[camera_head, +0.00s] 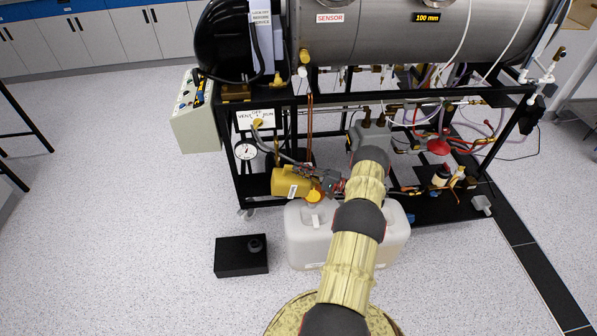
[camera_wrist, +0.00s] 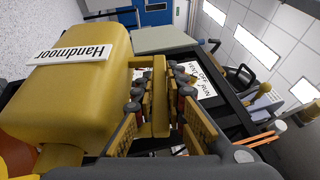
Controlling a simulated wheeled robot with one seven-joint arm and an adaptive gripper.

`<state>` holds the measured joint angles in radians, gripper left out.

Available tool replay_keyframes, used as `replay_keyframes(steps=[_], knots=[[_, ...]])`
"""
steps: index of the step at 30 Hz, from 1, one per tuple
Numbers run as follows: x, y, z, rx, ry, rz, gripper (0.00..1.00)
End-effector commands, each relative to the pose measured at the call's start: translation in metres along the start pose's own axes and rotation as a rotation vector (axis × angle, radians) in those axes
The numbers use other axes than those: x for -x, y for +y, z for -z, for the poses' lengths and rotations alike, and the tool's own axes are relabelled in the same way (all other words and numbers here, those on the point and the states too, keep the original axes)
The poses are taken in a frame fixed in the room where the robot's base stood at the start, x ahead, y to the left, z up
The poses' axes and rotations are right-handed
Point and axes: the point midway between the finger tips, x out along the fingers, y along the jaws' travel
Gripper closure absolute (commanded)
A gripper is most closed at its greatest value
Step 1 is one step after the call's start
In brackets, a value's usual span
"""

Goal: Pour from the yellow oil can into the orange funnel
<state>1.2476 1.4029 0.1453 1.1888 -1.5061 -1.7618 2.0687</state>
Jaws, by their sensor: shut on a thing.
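The yellow oil can (camera_head: 289,182) is held by my gripper (camera_head: 330,183) above the left part of the white jerrycan. In the wrist view the can (camera_wrist: 75,95) fills the left side, with a white label reading "Handmoor". My gripper (camera_wrist: 160,110) is shut on the can's handle there. The orange funnel (camera_head: 314,196) sits at the top of the jerrycan, just below and right of the can. A bit of orange (camera_wrist: 15,155) shows at the lower left of the wrist view, under the can. Whether any oil flows cannot be seen.
The white jerrycan (camera_head: 310,250) stands on the speckled floor. A black box (camera_head: 241,257) lies to its left. The black burner rig (camera_head: 262,165) with gauge and pipes stands close behind the can.

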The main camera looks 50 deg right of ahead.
Motion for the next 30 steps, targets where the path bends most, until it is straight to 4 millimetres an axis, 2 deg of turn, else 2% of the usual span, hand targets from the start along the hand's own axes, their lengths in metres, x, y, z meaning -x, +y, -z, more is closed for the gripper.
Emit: replay_keyframes(steps=[30], knots=[[0.011, -0.008, 0.005, -0.038, 0.0, 0.094, 1.0]])
